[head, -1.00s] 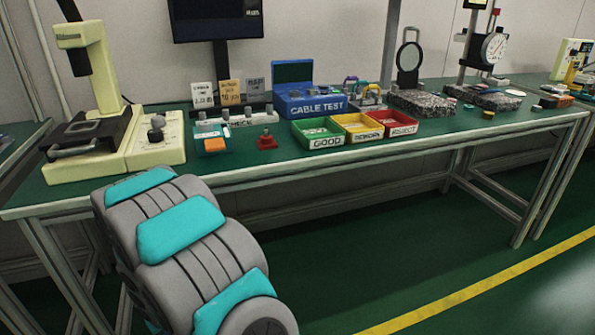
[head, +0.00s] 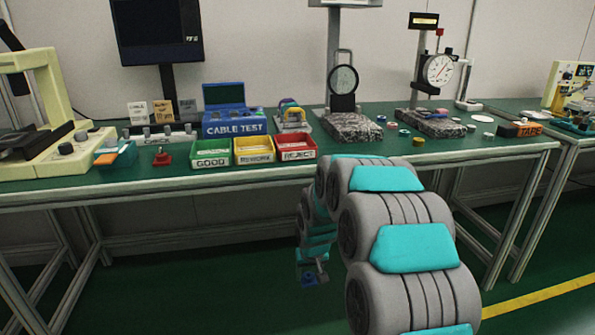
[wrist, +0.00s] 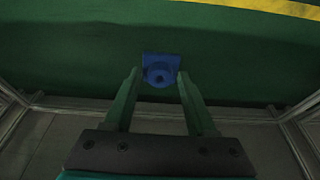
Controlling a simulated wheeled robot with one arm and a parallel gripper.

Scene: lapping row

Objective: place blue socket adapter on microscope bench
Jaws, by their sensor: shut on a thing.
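The blue socket adapter (wrist: 160,72) is between the fingertips of my gripper (wrist: 157,77) in the wrist view, a square blue plate with a round socket. My gripper is shut on it. In the head view my gripper (head: 312,274) hangs low in front of the bench, below the top's front edge, with the small blue adapter (head: 309,281) at its tip over the green floor. The long green-topped bench (head: 120,178) stands behind my arm. A cream stand instrument (head: 45,90) is at its left end; I cannot tell whether this is the microscope bench.
Green, yellow and red bins (head: 254,150) stand near the front edge, with a blue cable test box (head: 232,122) behind. Granite gauge stands (head: 352,127) and loose small parts fill the right side. Another bench (head: 575,150) stands at the far right.

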